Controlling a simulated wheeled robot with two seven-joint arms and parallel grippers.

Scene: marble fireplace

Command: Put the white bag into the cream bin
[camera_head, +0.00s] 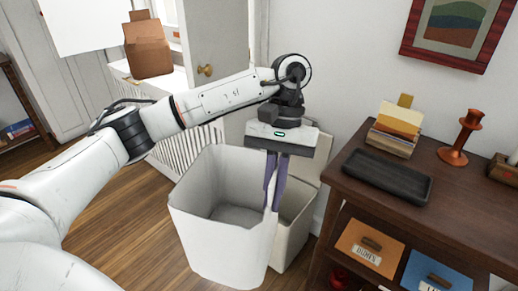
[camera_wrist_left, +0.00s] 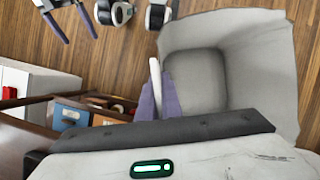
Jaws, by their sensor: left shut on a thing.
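The white bag (camera_head: 222,240) is upright with its open, empty top facing me in the head view. My left gripper (camera_head: 274,195) is shut on its right rim, one finger inside and one outside. In the left wrist view the left gripper's fingers (camera_wrist_left: 158,98) pinch the thin wall of the bag (camera_wrist_left: 265,45). The cream bin (camera_head: 293,232) stands just behind and right of the bag, partly hidden by it and the gripper. I cannot tell if the bag touches the floor. My right gripper (camera_wrist_left: 66,20) shows in the left wrist view, open and empty.
A white radiator (camera_head: 180,150) is behind. The wooden floor (camera_head: 125,240) left of the bag is clear.

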